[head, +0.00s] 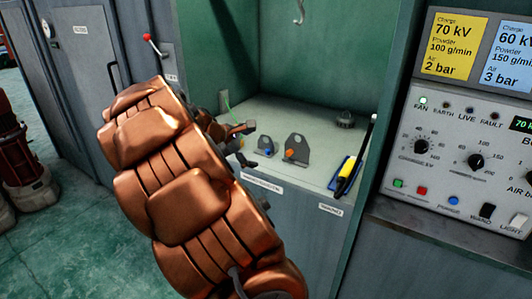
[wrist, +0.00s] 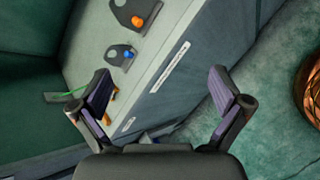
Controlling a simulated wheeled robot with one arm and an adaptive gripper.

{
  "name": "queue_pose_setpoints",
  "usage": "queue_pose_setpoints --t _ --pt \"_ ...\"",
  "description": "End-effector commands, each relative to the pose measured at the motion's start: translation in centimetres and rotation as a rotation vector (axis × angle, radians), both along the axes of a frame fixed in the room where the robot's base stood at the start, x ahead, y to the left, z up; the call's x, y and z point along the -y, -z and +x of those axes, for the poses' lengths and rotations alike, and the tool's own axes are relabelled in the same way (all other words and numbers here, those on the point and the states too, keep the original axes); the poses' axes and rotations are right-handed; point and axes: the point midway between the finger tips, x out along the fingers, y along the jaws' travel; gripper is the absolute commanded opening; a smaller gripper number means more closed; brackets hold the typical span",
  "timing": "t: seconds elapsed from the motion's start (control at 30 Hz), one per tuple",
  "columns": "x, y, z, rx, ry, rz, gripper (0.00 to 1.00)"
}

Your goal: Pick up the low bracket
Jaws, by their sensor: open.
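The low bracket (head: 267,146) is a small dark grey plate with a blue knob, standing on the pale cabinet shelf. It also shows in the wrist view (wrist: 119,56), up and left of the jaws. A taller grey bracket (head: 299,147) with an orange knob stands to its right; the wrist view shows it at the top (wrist: 124,12). My gripper (head: 243,142) is just left of the low bracket in the head view, partly hidden by my arm. In the wrist view my gripper (wrist: 160,88) has its jaws wide apart and empty, over the shelf's front edge.
A yellow and black tool (head: 346,176) lies on a blue holder at the shelf's right. A dark knobbed part (head: 345,119) sits farther back. Cabinet walls enclose the shelf, and a hook (head: 299,12) hangs above. A small orange thing (wrist: 113,95) is partly hidden by the left finger.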

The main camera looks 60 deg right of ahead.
Motion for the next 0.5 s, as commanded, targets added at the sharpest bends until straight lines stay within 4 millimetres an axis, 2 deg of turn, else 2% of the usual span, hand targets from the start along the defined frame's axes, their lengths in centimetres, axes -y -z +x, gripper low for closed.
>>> queue_pose_setpoints --t 0.03,0.2,0.3,0.5 --pt "1.9 1.0 0.7 -0.047 -0.031 -0.02 1.0" --pt "7.7 2.9 3.6 -0.215 -0.166 -0.089 1.0" --pt "10.7 4.5 5.5 -0.315 -0.254 -0.12 1.0" --pt "15.9 9.1 8.7 -0.509 -0.429 -0.154 1.0"
